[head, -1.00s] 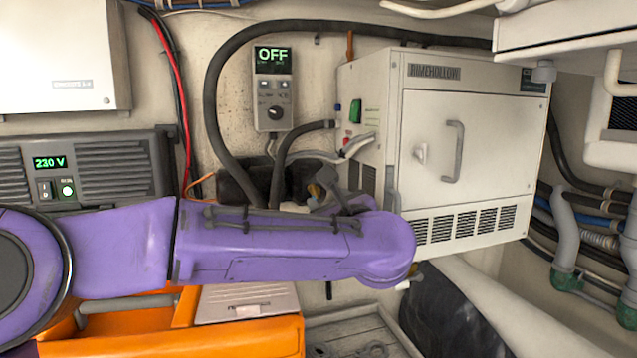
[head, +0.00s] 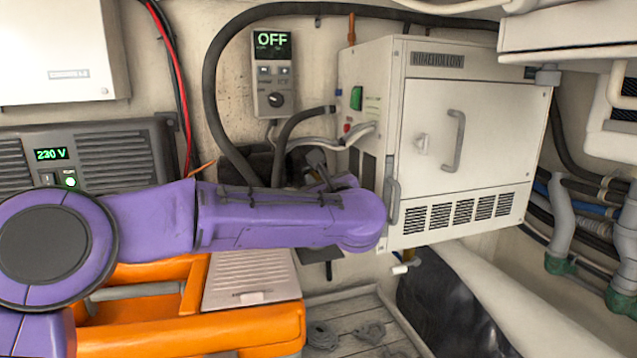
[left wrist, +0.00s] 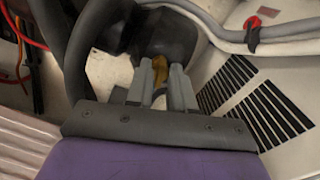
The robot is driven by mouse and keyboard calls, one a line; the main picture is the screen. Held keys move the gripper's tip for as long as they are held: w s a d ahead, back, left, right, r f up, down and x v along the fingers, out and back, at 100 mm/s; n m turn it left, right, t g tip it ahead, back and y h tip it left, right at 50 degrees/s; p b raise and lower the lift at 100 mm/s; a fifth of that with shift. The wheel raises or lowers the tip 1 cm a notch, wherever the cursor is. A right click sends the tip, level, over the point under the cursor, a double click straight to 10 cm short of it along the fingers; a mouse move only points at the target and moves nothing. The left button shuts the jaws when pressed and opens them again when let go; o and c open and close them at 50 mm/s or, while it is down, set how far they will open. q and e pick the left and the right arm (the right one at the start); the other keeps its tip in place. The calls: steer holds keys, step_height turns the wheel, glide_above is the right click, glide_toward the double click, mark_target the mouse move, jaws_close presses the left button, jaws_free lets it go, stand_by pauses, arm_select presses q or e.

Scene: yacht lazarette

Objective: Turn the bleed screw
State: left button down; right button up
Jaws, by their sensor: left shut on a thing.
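My left gripper (head: 318,170) is behind my purple forearm in the head view, left of the white cabinet's lower side, and only part of it shows there. In the left wrist view its two grey fingers (left wrist: 162,88) are closed about a small brass-yellow piece, the bleed screw (left wrist: 160,66), against a dark rounded body (left wrist: 168,38). The fingers cover much of the screw, so its turn angle cannot be read. My right gripper is in neither view.
The white cabinet (head: 470,130) with a door handle stands close on the right. Hoses (head: 212,100) curve down beside the gripper. A control panel (head: 272,75) reads OFF. An orange case (head: 190,335) lies below my arm. A slatted floor (head: 350,315) shows at the bottom.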

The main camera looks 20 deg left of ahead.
arm_select(q)
steer(key=m+b, duration=0.2)
steer(key=m, duration=0.1)
steer(key=c, duration=1)
jaws_free()
steer(key=shift+b, duration=0.35)
